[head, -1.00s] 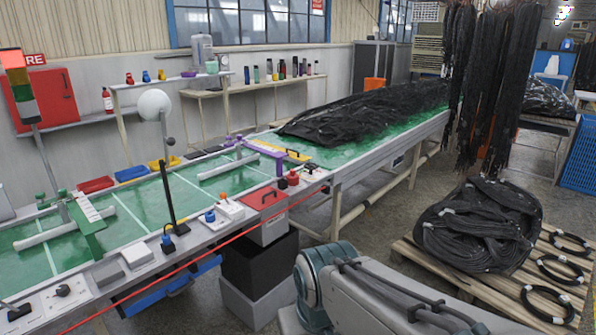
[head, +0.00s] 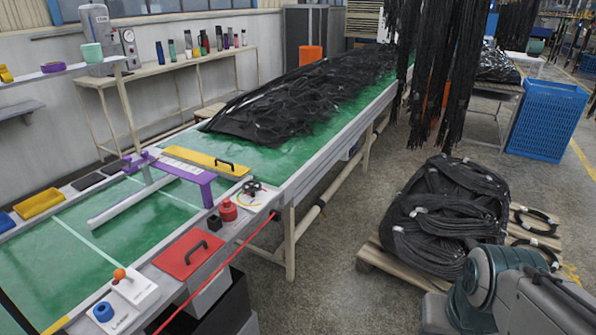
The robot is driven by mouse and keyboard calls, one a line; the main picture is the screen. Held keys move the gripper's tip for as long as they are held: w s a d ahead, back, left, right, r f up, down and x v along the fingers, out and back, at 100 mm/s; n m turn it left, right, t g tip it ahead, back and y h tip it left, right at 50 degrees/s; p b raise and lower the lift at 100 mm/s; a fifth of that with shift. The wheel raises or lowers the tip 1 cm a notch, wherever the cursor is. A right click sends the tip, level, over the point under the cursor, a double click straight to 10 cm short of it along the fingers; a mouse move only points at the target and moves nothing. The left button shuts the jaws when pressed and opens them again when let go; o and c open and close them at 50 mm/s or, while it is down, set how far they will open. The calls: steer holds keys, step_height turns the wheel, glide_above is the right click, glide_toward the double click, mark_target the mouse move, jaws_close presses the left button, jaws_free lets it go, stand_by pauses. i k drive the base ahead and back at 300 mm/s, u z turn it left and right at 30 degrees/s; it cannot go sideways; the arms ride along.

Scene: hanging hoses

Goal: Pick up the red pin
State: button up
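No thing in the head view is plainly a red pin. A small red knob-like piece (head: 228,210) stands upright on the near edge of the green-topped bench (head: 150,235), beside a small black block (head: 214,224). I cannot tell whether it is the pin. My gripper is out of view; only a teal and grey part of my arm shows at the lower right.
A red plate with a black handle (head: 188,253) and a white block with an orange ball (head: 135,288) lie on the bench's near edge. A purple bracket (head: 195,180) spans the bench. Black hoses (head: 445,215) are heaped on a pallet at right.

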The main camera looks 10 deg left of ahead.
mark_target(226, 202)
steer(key=i, duration=1.45)
steer(key=u, duration=1.1)
steer(key=i, duration=0.8)
steer(key=u, duration=1.05)
steer(key=i, duration=0.25)
steer(key=u, duration=0.3)
